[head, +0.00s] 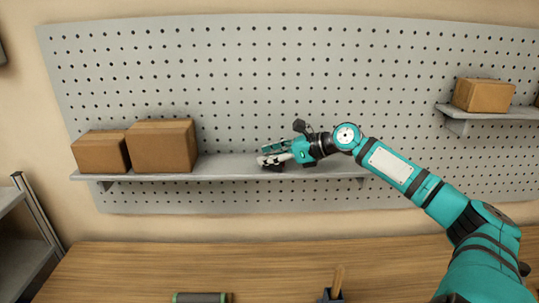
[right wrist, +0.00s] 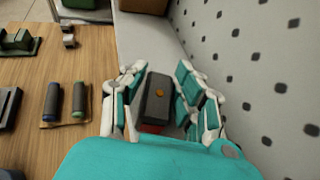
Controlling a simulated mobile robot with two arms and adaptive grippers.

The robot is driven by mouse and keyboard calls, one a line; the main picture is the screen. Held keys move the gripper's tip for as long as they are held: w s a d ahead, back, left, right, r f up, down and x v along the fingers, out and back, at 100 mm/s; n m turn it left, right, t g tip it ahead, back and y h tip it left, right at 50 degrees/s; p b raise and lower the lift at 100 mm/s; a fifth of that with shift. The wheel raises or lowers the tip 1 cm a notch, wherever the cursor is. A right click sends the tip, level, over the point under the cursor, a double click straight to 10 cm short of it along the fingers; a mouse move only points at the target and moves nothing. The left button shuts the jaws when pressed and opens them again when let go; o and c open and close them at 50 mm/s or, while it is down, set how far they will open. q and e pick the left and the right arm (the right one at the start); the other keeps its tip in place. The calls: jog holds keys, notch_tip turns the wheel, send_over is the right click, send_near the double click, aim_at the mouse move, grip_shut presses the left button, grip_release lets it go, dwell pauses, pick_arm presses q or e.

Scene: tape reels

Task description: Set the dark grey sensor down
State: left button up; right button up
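The fingers look spread, with narrow gaps beside the sensor. In the head view my right gripper (head: 272,156) is low over the middle of the grey wall shelf (head: 225,168). A small dark part of the sensor shows under the fingers there; its contact with the shelf is hard to see. My left gripper is not in view.
Two cardboard boxes (head: 162,147) stand on the shelf's left part. Pegboard (head: 240,80) rises close behind. Another box (head: 483,95) sits on a higher shelf at right. Below, the wooden bench (head: 130,270) holds blue- and green-ended cylinders (right wrist: 79,98) and other small items.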

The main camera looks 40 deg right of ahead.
jog(key=o, duration=0.3)
jog(key=shift+s+d, duration=0.1)
jog(key=shift+s+d+r+b, duration=0.15)
jog(key=shift+s+d+b, duration=0.1)
jog(key=shift+s+b, duration=0.25)
jog(key=b+v, duration=0.3)
jog(key=v, duration=0.7)
jog(key=shift+s+r, duration=0.25)
jog(key=shift+r, duration=0.1)
jog(key=shift+d+f, duration=0.1)
jog(key=shift+d, duration=0.05)
